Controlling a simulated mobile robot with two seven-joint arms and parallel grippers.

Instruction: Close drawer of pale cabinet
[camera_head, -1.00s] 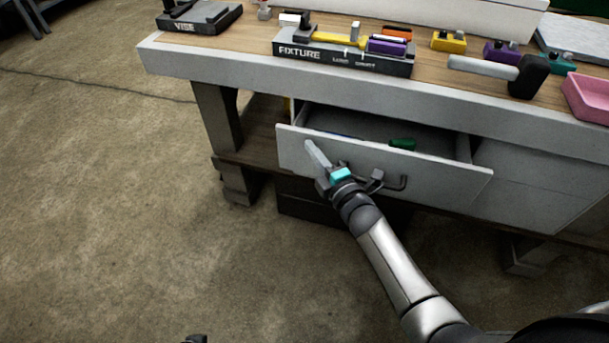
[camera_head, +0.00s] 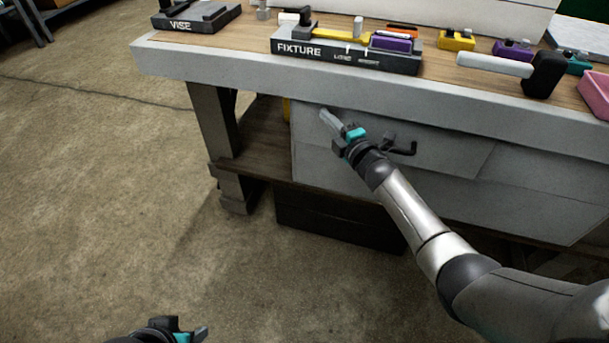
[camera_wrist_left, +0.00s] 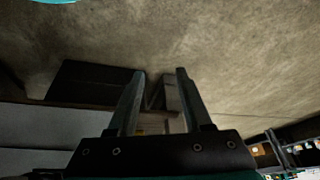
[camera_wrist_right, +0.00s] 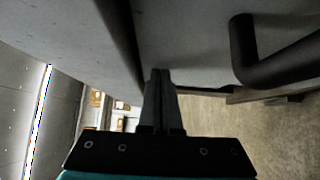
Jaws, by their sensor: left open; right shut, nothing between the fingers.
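The pale cabinet (camera_head: 540,205) sits under the workbench. Its drawer (camera_head: 450,150) looks pushed in, its front close under the bench edge, and no opening shows above it. A dark bar handle (camera_head: 402,148) is on the drawer front and shows large in the right wrist view (camera_wrist_right: 245,60). My right gripper (camera_head: 325,117) is shut and empty, its fingertips at the drawer front left of the handle. I cannot tell if they touch it. My left gripper (camera_head: 200,335) is low at the bottom edge, away from the cabinet. It is open and empty in the left wrist view (camera_wrist_left: 160,85).
The bench top (camera_head: 262,40) carries a fixture block (camera_head: 345,58), a vise block (camera_head: 195,18), a mallet (camera_head: 515,70) and a pink tray (camera_head: 597,92). A dark box (camera_head: 335,218) stands under the cabinet. The floor at left is open.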

